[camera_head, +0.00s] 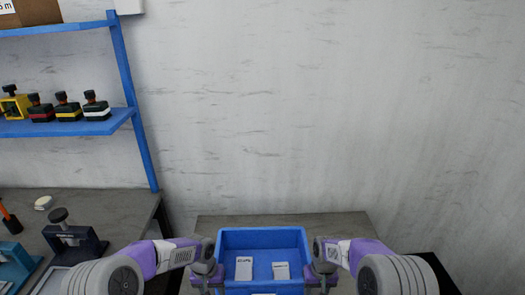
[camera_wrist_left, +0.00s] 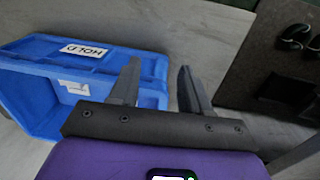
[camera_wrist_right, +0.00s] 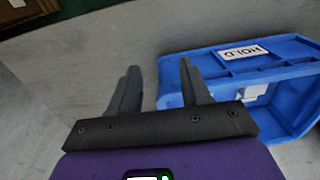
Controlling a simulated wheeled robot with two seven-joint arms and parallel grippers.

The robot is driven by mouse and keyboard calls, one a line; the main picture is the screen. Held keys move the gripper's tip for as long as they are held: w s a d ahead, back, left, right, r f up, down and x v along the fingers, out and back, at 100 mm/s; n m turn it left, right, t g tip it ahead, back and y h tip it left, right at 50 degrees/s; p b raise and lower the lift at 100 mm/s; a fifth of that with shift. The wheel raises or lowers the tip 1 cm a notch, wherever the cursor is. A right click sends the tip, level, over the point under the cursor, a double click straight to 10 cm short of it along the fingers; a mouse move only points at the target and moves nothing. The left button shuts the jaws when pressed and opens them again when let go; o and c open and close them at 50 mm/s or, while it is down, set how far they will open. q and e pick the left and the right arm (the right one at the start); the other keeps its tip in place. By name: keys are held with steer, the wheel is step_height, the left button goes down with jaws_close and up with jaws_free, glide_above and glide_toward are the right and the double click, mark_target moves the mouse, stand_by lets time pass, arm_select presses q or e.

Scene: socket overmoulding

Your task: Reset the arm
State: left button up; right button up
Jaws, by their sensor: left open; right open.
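A blue bin (camera_head: 262,238) stands at the bottom centre of the head view, with two small pale labelled pieces (camera_head: 243,267) in it. My left gripper (camera_head: 207,279) is at the bin's left side, and my right gripper (camera_head: 322,279) is at its right side. In the left wrist view the left gripper (camera_wrist_left: 158,85) has its fingers apart with nothing between them, beside the bin (camera_wrist_left: 25,95) and its "HOLD" label. In the right wrist view the right gripper (camera_wrist_right: 158,88) is open and empty, with the bin (camera_wrist_right: 215,65) to its right. Contact with the bin walls is unclear.
A grey table (camera_head: 340,222) lies under the bin. At left, a dark bench (camera_head: 115,212) holds a black press-like tool (camera_head: 72,238). A blue shelf (camera_head: 60,127) above carries several small tools and a cardboard box (camera_head: 35,12). The wall area above the table is clear.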

arm_select(q)
steer(key=s+d+f+h+p, duration=0.25)
steer(key=s+d+f, duration=0.25)
steer(key=s+f, duration=0.5)
arm_select(e)
steer(key=s+a+f+m+y, duration=0.1)
steer(key=s+a+f+y, duration=0.15)
steer(key=s+f, duration=0.8)
arm_select(q)
steer(key=s+f+n, duration=0.2)
steer(key=s+f, duration=0.1)
steer(key=s, duration=0.8)
steer(key=shift+s+d+f+n+h+p, duration=0.15)
steer(key=shift+s+d+n+h+p, duration=0.15)
steer(key=shift+s+d+h+p, duration=0.1)
arm_select(e)
steer(key=s+a+f+m, duration=0.1)
steer(key=s+a, duration=0.1)
steer(key=s, duration=0.3)
steer(key=s+a+f+y, duration=0.1)
steer(key=s+a, duration=0.1)
steer(key=s, duration=0.4)
steer(key=shift+s+a+f+m, duration=0.2)
steer(key=shift+a+f+m, duration=0.1)
steer(key=shift+m, duration=0.1)
